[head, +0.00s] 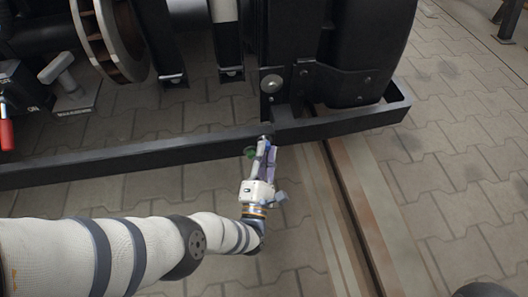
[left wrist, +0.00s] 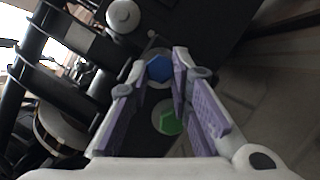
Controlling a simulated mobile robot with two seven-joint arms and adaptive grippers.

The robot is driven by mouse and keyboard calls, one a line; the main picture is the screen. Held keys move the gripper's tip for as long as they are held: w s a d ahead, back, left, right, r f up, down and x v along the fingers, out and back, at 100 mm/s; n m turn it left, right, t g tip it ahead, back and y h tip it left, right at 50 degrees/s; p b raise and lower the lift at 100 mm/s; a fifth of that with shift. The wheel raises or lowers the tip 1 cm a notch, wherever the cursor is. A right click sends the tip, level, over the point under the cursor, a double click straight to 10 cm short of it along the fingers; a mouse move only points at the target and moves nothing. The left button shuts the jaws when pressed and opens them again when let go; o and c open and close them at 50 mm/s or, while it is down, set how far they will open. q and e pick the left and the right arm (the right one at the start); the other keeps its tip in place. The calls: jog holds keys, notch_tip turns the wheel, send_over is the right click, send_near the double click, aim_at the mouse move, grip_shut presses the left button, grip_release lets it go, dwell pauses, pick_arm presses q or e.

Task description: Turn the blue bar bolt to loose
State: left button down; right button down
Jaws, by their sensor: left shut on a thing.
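The blue bar bolt (left wrist: 158,68) has a blue hexagonal head and shows between the fingertips in the left wrist view. My left gripper (left wrist: 160,72) is shut on it, with one purple-padded finger on each side. In the head view my left gripper (head: 265,145) reaches to the black bar (head: 190,151) below the bogie, and the blue bolt is hidden there. A green bolt (left wrist: 168,120) sits just below the blue one in the left wrist view, and a bit of green (head: 250,152) shows left of the fingers in the head view. My right gripper is not in view.
The dark bogie frame and wheel housing (head: 365,50) rise behind the bar. A brake disc (head: 105,35) and a red-handled tool (head: 6,130) are at the left. A floor rail (head: 345,205) runs beside my gripper.

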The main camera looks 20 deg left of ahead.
pick_arm(q)
jog(key=shift+n, duration=0.4)
jog(key=c, duration=1.5)
grip_release()
jog(key=shift+o, duration=0.2)
jog(key=shift+s, duration=0.1)
jog(key=v, duration=1.2)
jog(key=shift+d+r, duration=0.1)
